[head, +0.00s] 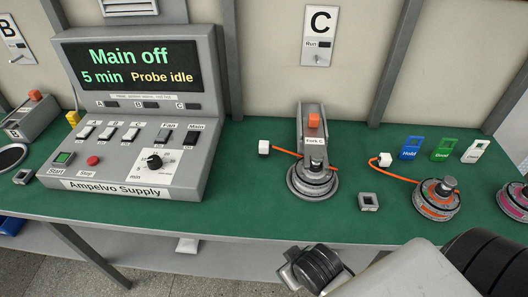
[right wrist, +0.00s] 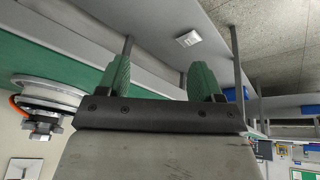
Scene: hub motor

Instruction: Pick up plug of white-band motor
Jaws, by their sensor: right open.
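The motor with a pale grey-white band (head: 313,183) sits at the foot of the Fork C stand (head: 313,132) on the green table. An orange cable runs left from it to a white cube-shaped plug (head: 264,147), which lies on the table. In the right wrist view, a pale-banded motor (right wrist: 47,92) shows at the left edge; no plug can be made out there. My right gripper (right wrist: 153,75) is open and empty, with green finger pads apart. In the head view, my right arm comes in low, in front of the table's front edge. My left gripper is not in view.
An orange-band motor (head: 436,203) with its own white plug (head: 385,159) sits to the right, and a pink-band motor (head: 515,203) at the right edge. A small grey socket block (head: 368,201) lies between motors. The Ampelvo Supply console (head: 128,165) stands at the left.

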